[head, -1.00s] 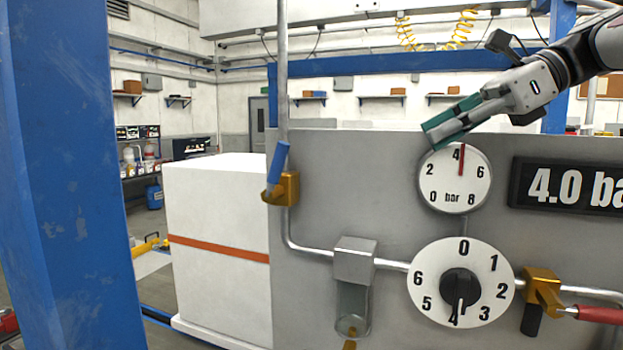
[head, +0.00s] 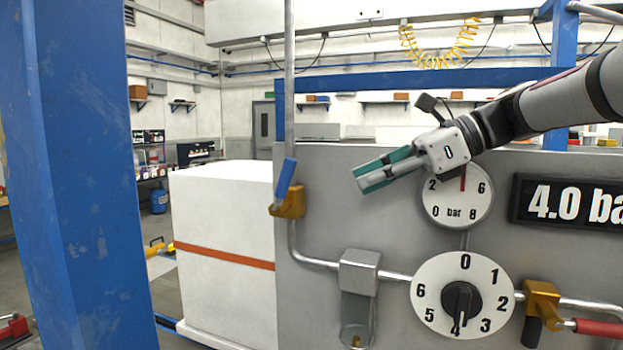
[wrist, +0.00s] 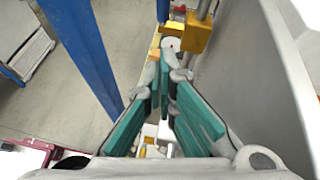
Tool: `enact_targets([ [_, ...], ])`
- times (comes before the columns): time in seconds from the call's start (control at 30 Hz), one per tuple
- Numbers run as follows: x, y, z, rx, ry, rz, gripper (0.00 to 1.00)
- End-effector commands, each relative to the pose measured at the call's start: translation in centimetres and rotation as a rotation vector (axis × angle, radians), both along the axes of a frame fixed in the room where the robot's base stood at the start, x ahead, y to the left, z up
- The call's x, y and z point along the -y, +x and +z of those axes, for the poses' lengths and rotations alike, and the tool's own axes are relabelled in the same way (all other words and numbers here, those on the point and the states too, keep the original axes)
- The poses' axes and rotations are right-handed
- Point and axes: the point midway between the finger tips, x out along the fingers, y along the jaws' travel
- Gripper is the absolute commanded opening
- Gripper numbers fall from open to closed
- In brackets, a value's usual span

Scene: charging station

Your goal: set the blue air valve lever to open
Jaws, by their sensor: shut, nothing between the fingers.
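The blue air valve lever (head: 285,177) stands on a brass valve body (head: 289,204) on the vertical pipe at the panel's left edge. It points mostly upward, its top leaning slightly right. How far it sticks out from the pipe is hard to tell. My gripper (head: 361,180), with green finger pads, is shut and empty. It is right of the lever at about its height, pointing left, apart from it. In the wrist view, the brass body (wrist: 197,34) is beyond the fingertips (wrist: 170,58), and a blue piece, probably the lever (wrist: 163,10), shows at the top edge.
The grey panel (head: 330,225) carries a round gauge (head: 455,200), a numbered dial (head: 430,285), a filter bowl (head: 358,305) and a brass valve with a red handle (head: 597,328). A blue post (head: 75,180) and a white cabinet (head: 222,215) stand left.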

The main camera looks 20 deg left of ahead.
Motion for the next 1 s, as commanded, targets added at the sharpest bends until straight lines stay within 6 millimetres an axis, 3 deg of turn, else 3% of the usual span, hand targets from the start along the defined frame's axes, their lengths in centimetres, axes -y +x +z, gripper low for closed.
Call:
enact_targets([
  [0.33, -6.2, -1.0, -2.8, -0.001, -0.001, 0.003, 0.00],
  [0.5, -8.3, -1.4, -1.8, 0.001, -0.001, 0.001, 0.00],
  [1.0, -9.4, -1.3, -1.5, 0.000, 0.000, -0.001, 0.00],
])
